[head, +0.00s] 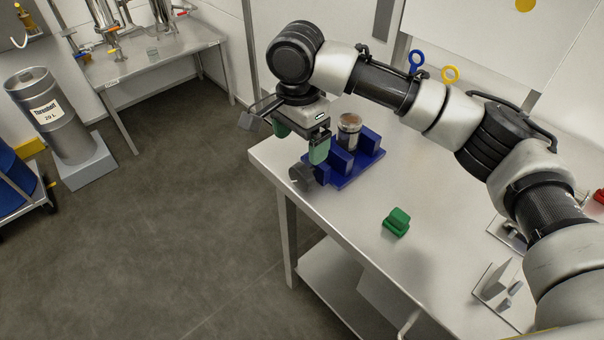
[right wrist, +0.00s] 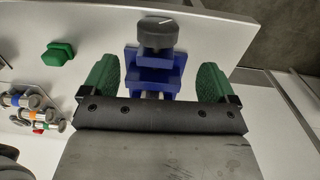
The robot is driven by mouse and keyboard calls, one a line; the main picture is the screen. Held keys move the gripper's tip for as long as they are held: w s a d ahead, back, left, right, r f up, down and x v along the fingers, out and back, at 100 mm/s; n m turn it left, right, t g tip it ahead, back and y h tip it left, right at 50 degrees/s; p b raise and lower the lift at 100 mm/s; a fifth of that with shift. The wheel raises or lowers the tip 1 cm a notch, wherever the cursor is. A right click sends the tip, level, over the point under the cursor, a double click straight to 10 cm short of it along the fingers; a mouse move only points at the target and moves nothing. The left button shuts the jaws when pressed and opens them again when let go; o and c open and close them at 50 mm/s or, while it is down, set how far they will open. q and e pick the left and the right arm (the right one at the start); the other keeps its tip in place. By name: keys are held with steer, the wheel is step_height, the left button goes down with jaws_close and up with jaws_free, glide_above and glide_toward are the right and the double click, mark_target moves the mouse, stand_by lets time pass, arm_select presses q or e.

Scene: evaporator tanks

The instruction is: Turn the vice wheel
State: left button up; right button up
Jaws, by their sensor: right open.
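The blue vice (head: 370,145) stands near the far left corner of the steel table, with a small metal-and-glass jar (head: 348,130) between its blocks. The vice wheel (head: 302,177) is a dark grey knob at the vice's front end, by the table edge. In the right wrist view the wheel (right wrist: 158,34) shows a white mark, and the blue vice (right wrist: 152,78) lies behind it. My right gripper (head: 300,146) is open, with green fingers, above the wheel end. In the wrist view the gripper (right wrist: 156,72) has its fingers on either side of the vice, apart from the wheel. My left gripper is out of view.
A green block (head: 397,222) sits on the table (head: 440,220), nearer me than the vice. Metal plates with fittings (head: 497,282) lie at the right. Floor lies open left of the table. Another bench (head: 155,65) and a grey drum (head: 55,115) stand farther left.

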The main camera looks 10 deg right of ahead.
mark_target(301, 167)
steer(key=f, duration=0.6)
steer(key=s+f, duration=0.1)
steer(key=f, duration=0.2)
steer(key=shift+f, duration=0.2)
steer(key=shift+w+d, duration=0.1)
